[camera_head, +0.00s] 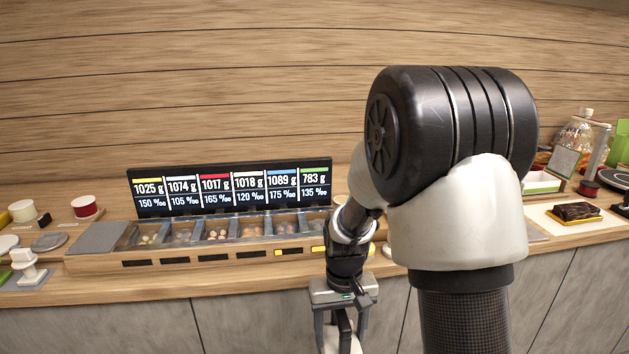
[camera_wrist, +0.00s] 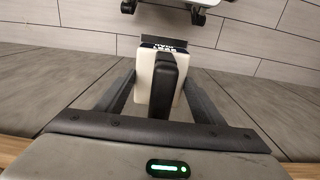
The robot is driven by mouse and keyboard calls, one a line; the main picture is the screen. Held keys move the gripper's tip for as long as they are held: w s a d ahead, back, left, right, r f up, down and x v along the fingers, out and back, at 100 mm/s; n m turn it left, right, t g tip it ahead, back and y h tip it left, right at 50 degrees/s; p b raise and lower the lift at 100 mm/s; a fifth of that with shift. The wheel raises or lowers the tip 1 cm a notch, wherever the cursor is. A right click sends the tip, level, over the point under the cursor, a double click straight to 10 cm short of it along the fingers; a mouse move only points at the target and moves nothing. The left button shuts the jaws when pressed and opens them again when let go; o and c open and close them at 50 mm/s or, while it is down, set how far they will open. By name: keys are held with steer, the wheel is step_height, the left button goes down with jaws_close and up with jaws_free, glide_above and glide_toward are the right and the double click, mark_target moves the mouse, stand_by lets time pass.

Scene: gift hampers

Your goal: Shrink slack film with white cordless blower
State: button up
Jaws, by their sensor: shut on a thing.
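My gripper (camera_head: 340,332) hangs in front of the wooden counter, below its front edge. It is shut on the white cordless blower, which shows in the wrist view as a white body (camera_wrist: 145,80) with a black handle (camera_wrist: 165,85) between the two fingers. In the head view only a small white part of the blower shows at the bottom edge. A clear, shiny film-like wrap (camera_head: 577,135) around something orange and brown stands at the far right of the counter. Whether that film is slack I cannot tell.
A display (camera_head: 232,188) with weights stands behind a wooden rack (camera_head: 200,256) of several small bins. Ribbon spools (camera_head: 86,207) stand at left. A dark, gold-edged block (camera_head: 577,211) lies on a white sheet at right. My arm hides the counter's middle right.

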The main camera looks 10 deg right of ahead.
steer(key=shift+r, duration=0.15)
step_height(320, 180, up, 25)
steer(key=p, duration=1.9)
stand_by(0.5)
steer(key=w+p, duration=0.3)
steer(key=w, duration=2.3)
steer(key=shift+w+f+p, duration=0.25)
steer(key=shift+p, duration=0.05)
steer(key=shift+f, duration=0.15)
steer(key=shift+f+b, duration=0.3)
steer(key=shift+f, duration=0.4)
steer(key=shift+f, duration=0.5)
